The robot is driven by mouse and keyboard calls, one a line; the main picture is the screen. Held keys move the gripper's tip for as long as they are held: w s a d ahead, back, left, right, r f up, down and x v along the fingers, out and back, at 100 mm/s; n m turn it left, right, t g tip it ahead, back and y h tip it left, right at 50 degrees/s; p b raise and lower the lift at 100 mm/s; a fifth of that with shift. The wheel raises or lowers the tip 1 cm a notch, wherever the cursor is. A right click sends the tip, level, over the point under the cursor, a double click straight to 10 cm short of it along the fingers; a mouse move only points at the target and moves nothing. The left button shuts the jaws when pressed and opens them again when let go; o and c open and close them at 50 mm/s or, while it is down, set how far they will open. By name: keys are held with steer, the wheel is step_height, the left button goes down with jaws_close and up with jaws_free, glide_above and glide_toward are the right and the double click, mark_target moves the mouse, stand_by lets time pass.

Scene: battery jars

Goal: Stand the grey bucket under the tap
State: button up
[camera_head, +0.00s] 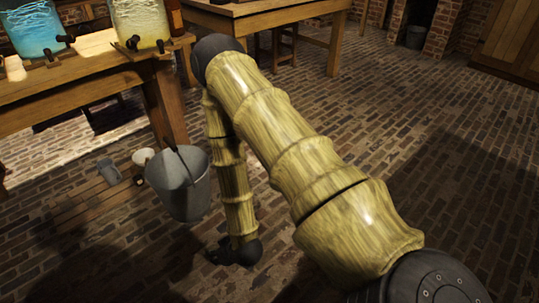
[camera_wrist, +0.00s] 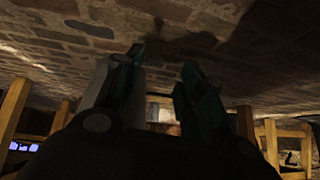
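The grey bucket (camera_head: 185,190) is on or near the brick floor in front of the left table, with its open top facing up; a thin dark stick-like part, perhaps its handle, shows at its mouth. Two glass jars stand on that table: a blue one (camera_head: 40,28) with a dark tap (camera_head: 65,38), and a yellowish one (camera_head: 138,22) with a dark tap (camera_head: 133,42). My gripper (camera_wrist: 162,58) shows in the wrist view with its fingers apart and nothing seen between them. In the head view my forearm hangs down just right of the bucket.
The wooden table (camera_head: 60,82) stands at the left. A slatted board (camera_head: 95,207) lies on the floor, near a grey mug (camera_head: 109,171) and a white cup (camera_head: 142,157). Another table (camera_head: 262,22) stands at the back. The brick floor (camera_head: 450,120) at the right is clear.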

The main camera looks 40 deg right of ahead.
steer(key=s+d+f+g+h, duration=0.1)
steer(key=s+g, duration=0.6)
steer(key=s, duration=1.7)
steer(key=shift+s+d+f+m, duration=0.15)
steer(key=shift+s+f+m, duration=0.2)
steer(key=shift+f, duration=0.35)
